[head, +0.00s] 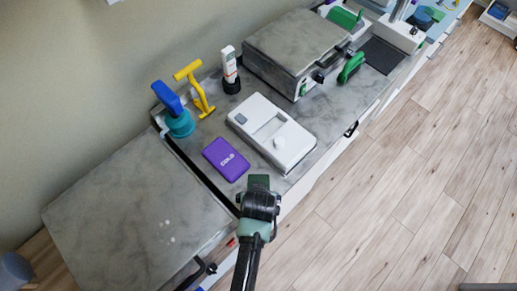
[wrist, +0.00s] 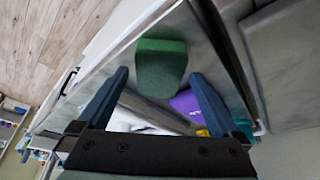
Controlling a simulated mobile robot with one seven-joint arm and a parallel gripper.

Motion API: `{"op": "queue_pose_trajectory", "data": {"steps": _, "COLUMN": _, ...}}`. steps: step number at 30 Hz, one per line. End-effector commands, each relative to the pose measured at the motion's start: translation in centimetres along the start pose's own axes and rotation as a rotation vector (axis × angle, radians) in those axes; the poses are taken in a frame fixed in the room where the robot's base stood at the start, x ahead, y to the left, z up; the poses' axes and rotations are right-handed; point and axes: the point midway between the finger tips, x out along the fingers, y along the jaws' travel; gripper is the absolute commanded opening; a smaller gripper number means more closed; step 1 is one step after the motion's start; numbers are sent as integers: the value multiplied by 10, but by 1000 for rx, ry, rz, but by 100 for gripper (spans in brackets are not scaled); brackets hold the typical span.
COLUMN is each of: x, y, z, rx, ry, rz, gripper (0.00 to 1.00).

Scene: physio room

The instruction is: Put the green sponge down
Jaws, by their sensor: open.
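The green sponge (head: 259,181) is at the front edge of the grey marbled counter, just past the end of my gripper (head: 261,194). In the wrist view the sponge (wrist: 161,66) shows against the grey counter surface, between and beyond my two blue fingers. The fingers are spread apart, with a visible gap on both sides of the sponge. The sponge's underside is hidden, so its contact with the counter is not fully clear.
A purple box (head: 226,158) lies left of the sponge, and a white device (head: 271,134) lies behind it. A yellow tool (head: 200,92), a blue-and-teal item (head: 178,122) and a white bottle (head: 230,68) stand near the wall. A grey-topped unit (head: 137,216) adjoins at left.

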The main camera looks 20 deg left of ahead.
Motion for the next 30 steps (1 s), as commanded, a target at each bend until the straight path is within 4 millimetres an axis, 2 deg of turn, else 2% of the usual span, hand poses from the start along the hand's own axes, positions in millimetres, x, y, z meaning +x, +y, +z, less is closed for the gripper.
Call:
{"op": "queue_pose_trajectory", "data": {"steps": 9, "x": -57, "y": 0, "z": 0, "rx": 2, "ry": 2, "rz": 1, "gripper": 100}}
{"op": "queue_pose_trajectory", "data": {"steps": 15, "x": -83, "y": 1, "z": 0, "rx": 1, "ry": 1, "rz": 1, "gripper": 100}}
{"op": "queue_pose_trajectory", "data": {"steps": 21, "x": -94, "y": 0, "z": 1, "rx": 1, "ry": -1, "rz": 1, "gripper": 100}}
{"op": "queue_pose_trajectory", "data": {"steps": 27, "x": -94, "y": 0, "z": 0, "rx": 1, "ry": -1, "rz": 1, "gripper": 100}}
{"op": "queue_pose_trajectory", "data": {"steps": 30, "x": -98, "y": 4, "z": -10, "rx": 4, "ry": 25, "rz": 9, "gripper": 100}}
